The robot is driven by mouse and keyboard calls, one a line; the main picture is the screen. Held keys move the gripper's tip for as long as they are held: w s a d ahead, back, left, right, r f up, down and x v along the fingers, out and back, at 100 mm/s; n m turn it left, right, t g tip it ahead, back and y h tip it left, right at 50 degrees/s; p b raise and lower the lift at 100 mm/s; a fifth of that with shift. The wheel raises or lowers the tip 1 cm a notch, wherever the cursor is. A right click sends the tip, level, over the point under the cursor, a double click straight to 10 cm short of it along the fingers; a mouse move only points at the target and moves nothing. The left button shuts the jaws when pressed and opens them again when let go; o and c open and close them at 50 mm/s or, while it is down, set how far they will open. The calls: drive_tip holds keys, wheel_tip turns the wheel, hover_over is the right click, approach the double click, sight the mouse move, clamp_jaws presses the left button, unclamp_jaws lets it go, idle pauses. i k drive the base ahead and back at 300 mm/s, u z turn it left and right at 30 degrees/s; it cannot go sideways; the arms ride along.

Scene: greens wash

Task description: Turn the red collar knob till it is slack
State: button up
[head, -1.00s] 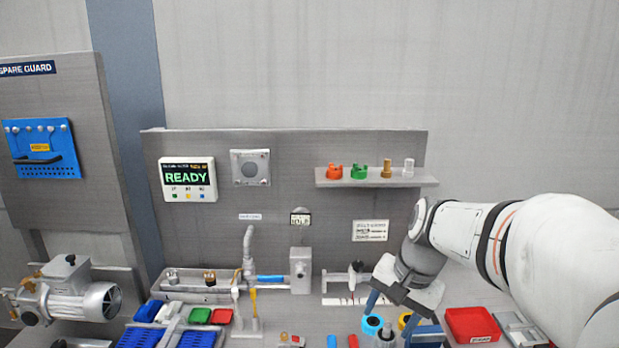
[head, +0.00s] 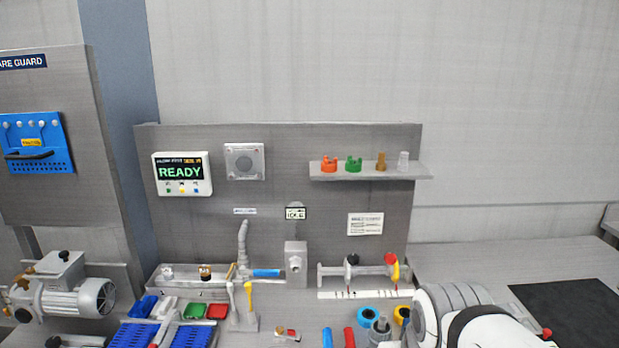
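A red knob (head: 390,258) shows at the right end of the short grey pipe fitting on the bench, with a yellow part right below it. I take it to be the red collar knob, but it is too small to tell whether it is tight or slack. A black knob (head: 352,259) sits on the same fitting to its left. My white arm is at the bottom right, in front of and below the fitting. My gripper and its fingertips do not show; nothing of mine visibly touches the red knob.
Blue and yellow rings (head: 369,313) lie on the bench just left of my arm. A shelf (head: 410,171) above holds orange and green collars. A display (head: 182,174) reads READY. A dark mat (head: 575,305) lies on the right; the bench around it is mostly clear.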

sight(389, 258)
drive_tip(key=z, duration=0.05)
drive_tip(key=k, duration=1.3)
drive_tip(key=z, duration=0.5)
drive_tip(key=i, duration=1.9)
drive_tip(key=u, duration=0.55)
